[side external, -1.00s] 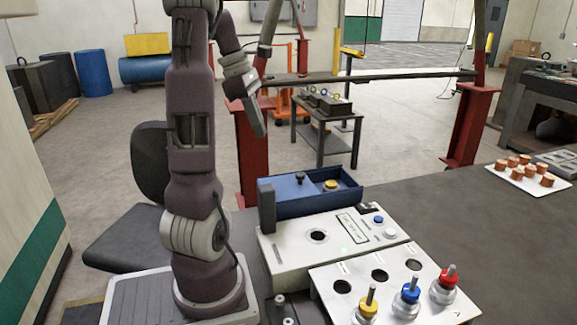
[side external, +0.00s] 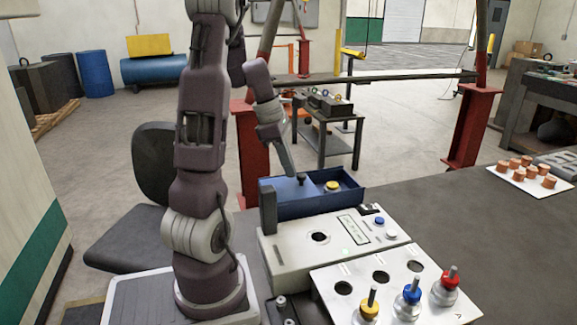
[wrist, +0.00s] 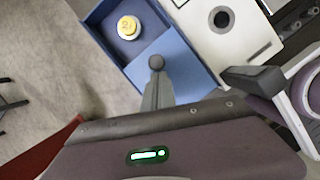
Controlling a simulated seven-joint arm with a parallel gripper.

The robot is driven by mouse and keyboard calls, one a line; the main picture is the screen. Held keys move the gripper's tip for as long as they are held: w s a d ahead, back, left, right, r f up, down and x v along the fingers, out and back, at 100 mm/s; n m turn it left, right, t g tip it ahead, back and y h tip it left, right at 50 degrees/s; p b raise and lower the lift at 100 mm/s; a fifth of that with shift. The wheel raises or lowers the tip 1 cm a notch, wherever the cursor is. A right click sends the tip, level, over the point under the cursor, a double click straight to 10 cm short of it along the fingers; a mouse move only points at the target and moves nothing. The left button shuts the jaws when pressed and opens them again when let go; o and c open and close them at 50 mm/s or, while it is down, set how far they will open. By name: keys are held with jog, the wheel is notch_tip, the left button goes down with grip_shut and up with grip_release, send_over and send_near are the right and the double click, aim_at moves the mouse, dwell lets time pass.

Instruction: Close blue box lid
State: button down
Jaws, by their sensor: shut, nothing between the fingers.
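The blue box (side external: 322,208) stands behind the white console, with its right part open. Its flat blue sliding lid (side external: 280,188) covers the left part and carries a dark round knob (side external: 301,177). A yellow round piece (side external: 332,186) sits in the uncovered part; it also shows in the wrist view (wrist: 128,27). My gripper (side external: 292,172) is shut and empty, pointing down just left of the knob. In the wrist view the fingertips (wrist: 157,82) are right by the knob (wrist: 156,62); I cannot tell whether they touch it.
The white console (side external: 330,238) with buttons and a round hole is directly in front of the box. A white panel (side external: 385,290) with yellow, blue and red-topped pieces stands nearer. A dark upright block (side external: 268,208) is at the box's left end.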

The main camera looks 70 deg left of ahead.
jog(key=w, duration=1.2)
jog(key=shift+w, duration=0.1)
jog(key=shift+w+d, duration=0.1)
jog(key=shift+w, duration=0.2)
